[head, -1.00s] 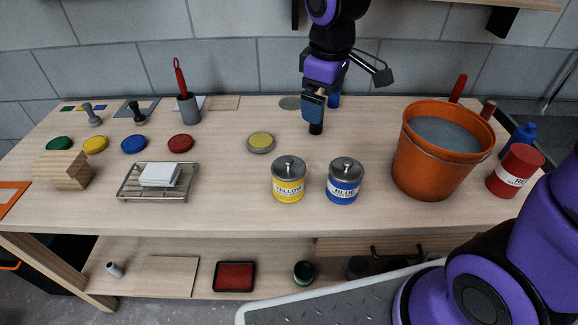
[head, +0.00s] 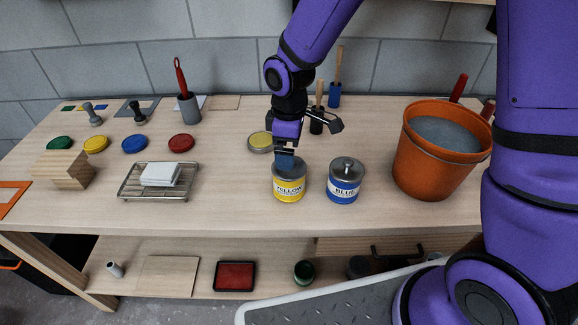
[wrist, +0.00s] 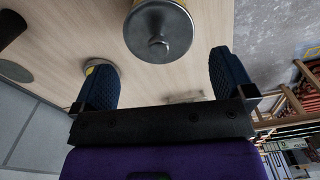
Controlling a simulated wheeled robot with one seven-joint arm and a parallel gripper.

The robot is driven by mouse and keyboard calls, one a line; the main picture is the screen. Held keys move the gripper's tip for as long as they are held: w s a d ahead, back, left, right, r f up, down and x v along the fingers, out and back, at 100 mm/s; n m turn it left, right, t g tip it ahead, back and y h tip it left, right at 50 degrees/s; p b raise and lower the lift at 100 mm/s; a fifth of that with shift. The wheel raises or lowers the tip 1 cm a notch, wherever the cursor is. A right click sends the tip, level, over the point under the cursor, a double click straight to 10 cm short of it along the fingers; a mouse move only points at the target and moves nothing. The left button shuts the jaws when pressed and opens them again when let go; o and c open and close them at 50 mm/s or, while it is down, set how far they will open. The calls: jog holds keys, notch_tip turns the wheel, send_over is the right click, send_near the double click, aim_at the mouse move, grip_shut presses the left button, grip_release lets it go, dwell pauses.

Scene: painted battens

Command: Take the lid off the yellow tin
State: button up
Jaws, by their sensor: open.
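The yellow tin (head: 289,187) stands upright on the bench, with a yellow label and a grey metal lid on top. In the wrist view its round grey lid (wrist: 158,36) with a small central knob shows ahead of the fingers, centred between them. My gripper (head: 286,163) is over the tin, pointing down, and hides the lid's knob in the head view. In the wrist view my gripper (wrist: 162,75) is open, with one blue finger on each side and nothing between them. I cannot tell whether the fingers touch the lid.
A blue tin (head: 343,184) with a knobbed lid stands close to the right. An orange bucket (head: 432,165) is further right. A yellow-topped disc (head: 259,140) lies behind the tin. The bench front is clear.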

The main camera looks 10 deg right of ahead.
notch_tip(320, 180, down, 5)
jog(key=shift+d, duration=0.1)
dwell(0.3)
jog(key=c, duration=0.6)
